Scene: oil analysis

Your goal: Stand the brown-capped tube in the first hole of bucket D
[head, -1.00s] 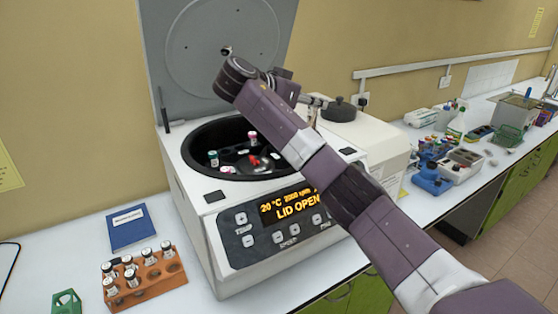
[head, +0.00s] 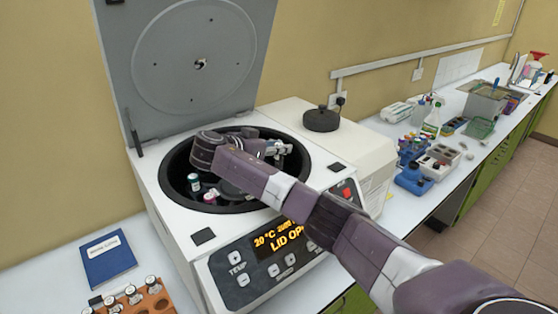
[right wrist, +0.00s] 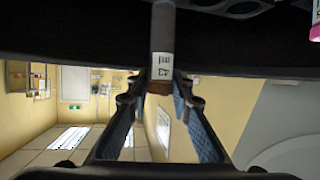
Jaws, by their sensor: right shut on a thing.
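The brown-capped tube (right wrist: 163,45) shows in the right wrist view, with a white marked label and its brown cap (right wrist: 160,88) between my fingers. My right gripper (right wrist: 160,96) is shut on it at the cap end. In the head view my right gripper (head: 280,148) is inside the open centrifuge bowl (head: 176,180), at its far right side, and my arm covers much of the rotor. Bucket letters are not readable, so I cannot tell which bucket is D. Part of a holder with round holes (right wrist: 240,8) shows at the top of the wrist view. My left gripper is not in view.
The raised lid (head: 200,65) stands behind the bowl. Green-capped (head: 194,180) and pink-capped (head: 211,194) tubes sit at the bowl's left. An orange rack (head: 158,302) with several tubes and a blue book (head: 108,257) lie at lower left.

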